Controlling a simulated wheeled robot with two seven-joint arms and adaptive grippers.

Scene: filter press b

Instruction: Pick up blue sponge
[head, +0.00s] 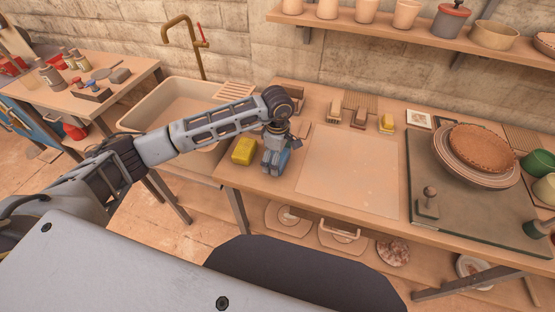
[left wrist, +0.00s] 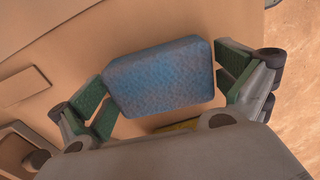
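The blue sponge (left wrist: 160,76) lies between the two green-padded fingers of my left gripper (left wrist: 165,92) in the left wrist view. One pad is at each end of it. The fingers are spread about as wide as the sponge is long; I cannot tell whether the pads press on it. In the head view, my left gripper (head: 275,158) points down at the table's left part, and blue shows among its fingers. Whether the sponge rests on the table or is raised is unclear. My right gripper is not in view.
A yellow sponge (head: 244,151) lies just left of the gripper on the wooden table (head: 236,179). A pale board (head: 349,168) lies to the right. Brushes (head: 335,113) and another yellow-topped item (head: 387,122) are behind. A sink (head: 178,104) is at the left.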

